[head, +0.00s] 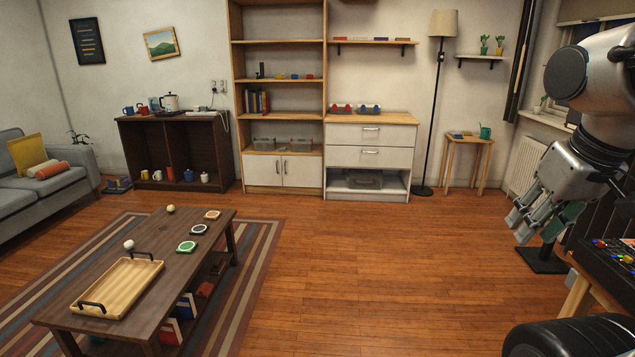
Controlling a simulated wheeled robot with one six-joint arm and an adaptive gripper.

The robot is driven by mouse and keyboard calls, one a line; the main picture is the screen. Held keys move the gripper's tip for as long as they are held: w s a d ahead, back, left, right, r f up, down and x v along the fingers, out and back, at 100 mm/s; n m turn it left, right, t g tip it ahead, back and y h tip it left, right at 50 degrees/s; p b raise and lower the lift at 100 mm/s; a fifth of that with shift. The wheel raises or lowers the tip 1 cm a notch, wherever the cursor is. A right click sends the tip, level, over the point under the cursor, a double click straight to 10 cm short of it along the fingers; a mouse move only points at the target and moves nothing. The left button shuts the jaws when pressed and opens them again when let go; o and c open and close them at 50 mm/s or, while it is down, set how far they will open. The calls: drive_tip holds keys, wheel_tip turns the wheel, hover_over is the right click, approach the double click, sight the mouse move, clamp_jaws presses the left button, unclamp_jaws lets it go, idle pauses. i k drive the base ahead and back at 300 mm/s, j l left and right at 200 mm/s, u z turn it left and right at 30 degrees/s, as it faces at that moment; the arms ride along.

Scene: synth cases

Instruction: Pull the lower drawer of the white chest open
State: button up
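The white chest (412,134) stands against the back wall, right of the tall wooden shelf, with a wooden top. Its upper drawer (345,134) and lower drawer (345,156) both look shut, flush with the front. The lower drawer's bar handle (370,152) is at its middle. An open bay below the drawers holds a grey bin (363,180). My gripper (520,224) hangs at the right of the picture, well in front of the chest and far from it. Its fingers point down and left, spread apart, with nothing visible between them.
Bare wooden floor (390,270) lies clear before the chest. A coffee table (190,260) with a tray stands on a striped rug at left. A floor lamp (428,120) and a small side table (468,140) stand right of the chest. A dark table with small coloured items (620,258) is at far right.

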sight(365, 156)
drive_tip(key=i, duration=4.75)
drive_tip(key=i+z, duration=0.15)
drive_tip(key=i, duration=0.45)
drive_tip(key=i+j+z, duration=0.2)
drive_tip(key=i, duration=0.4)
